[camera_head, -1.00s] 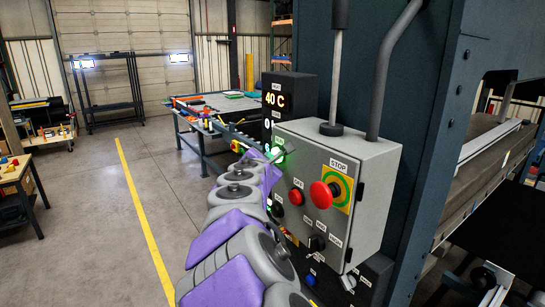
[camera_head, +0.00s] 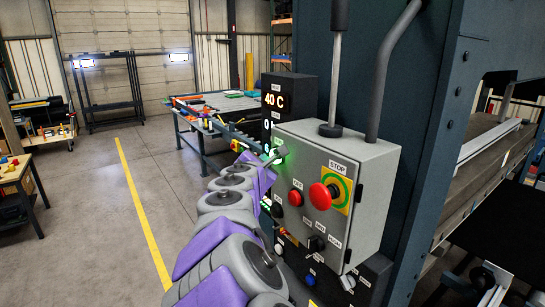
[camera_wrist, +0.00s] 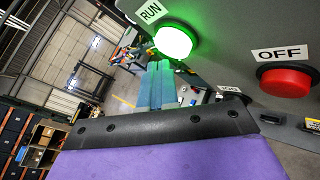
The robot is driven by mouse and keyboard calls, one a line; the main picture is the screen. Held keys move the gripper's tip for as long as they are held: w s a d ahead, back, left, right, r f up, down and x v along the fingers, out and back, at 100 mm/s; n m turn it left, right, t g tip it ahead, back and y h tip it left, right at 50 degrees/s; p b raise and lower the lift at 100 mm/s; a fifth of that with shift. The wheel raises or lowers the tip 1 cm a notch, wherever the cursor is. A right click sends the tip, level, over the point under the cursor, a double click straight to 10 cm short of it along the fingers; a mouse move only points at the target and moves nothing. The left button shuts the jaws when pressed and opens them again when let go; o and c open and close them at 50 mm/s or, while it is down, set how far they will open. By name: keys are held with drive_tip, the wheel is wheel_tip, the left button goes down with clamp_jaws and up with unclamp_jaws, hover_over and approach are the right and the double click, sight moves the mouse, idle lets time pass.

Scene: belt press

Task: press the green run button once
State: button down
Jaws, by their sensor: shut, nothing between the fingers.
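The run button (camera_wrist: 173,41) glows bright green-white under a "RUN" label in the wrist view. In the head view its green glow (camera_head: 279,143) shows at the upper left of the grey control box (camera_head: 350,150), partly hidden by my gripper. My gripper (camera_wrist: 160,68) is shut and empty. Its fingertips appear just below the button in the wrist view; I cannot tell whether they touch it. In the head view my gripper (camera_head: 273,157) is at the left side of the box front.
A red "OFF" button (camera_wrist: 285,81) sits right of the run button in the wrist view. A large red stop knob (camera_head: 322,195) projects from the box. A dark display reading 40 C (camera_head: 290,100) stands behind.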

drive_tip(key=shift+a, duration=0.15)
drive_tip(key=s+a, duration=0.1)
drive_tip(key=a, duration=0.1)
drive_tip(key=s+a+p, duration=0.1)
drive_tip(key=s+a, duration=0.1)
drive_tip(key=shift+p, duration=0.3)
drive_tip(key=shift+w, duration=0.1)
idle(0.7)
